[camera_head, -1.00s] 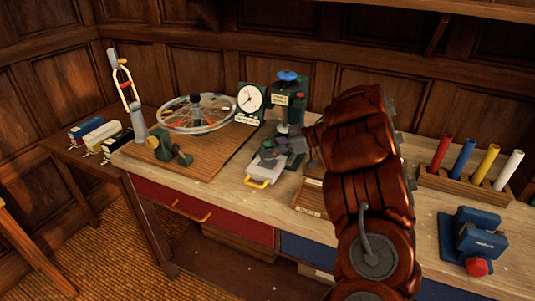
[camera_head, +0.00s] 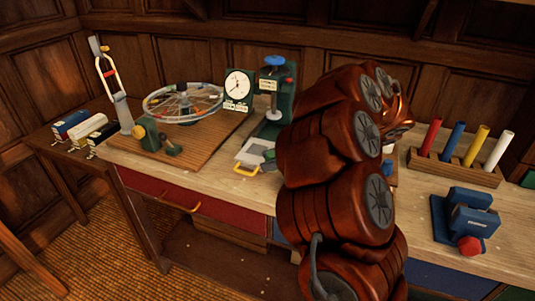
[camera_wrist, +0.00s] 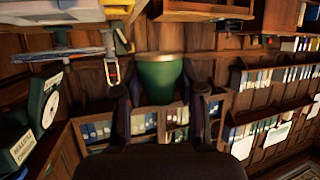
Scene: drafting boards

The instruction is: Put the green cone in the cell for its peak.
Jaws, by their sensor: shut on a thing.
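In the wrist view a green tapered thing with a tan rim, the green cone (camera_wrist: 160,78), sits between the two dark fingers of my gripper (camera_wrist: 160,103). The gripper is shut on it, wide end towards the top of the picture. In the head view my reddish-brown arm hides the gripper and the cone. A pale plate with a yellow handle (camera_head: 248,154) lies on the bench left of my arm, with a small green piece on its right side. I cannot make out a cell for the peak; my arm covers part of the bench.
On the bench (camera_head: 420,200) stand a spoked wheel (camera_head: 187,118), a dial gauge (camera_head: 238,86) and a green press with a blue knob (camera_head: 274,62). At the right are a wooden rack of coloured cylinders (camera_head: 455,166) and a blue vise-like device (camera_head: 468,218).

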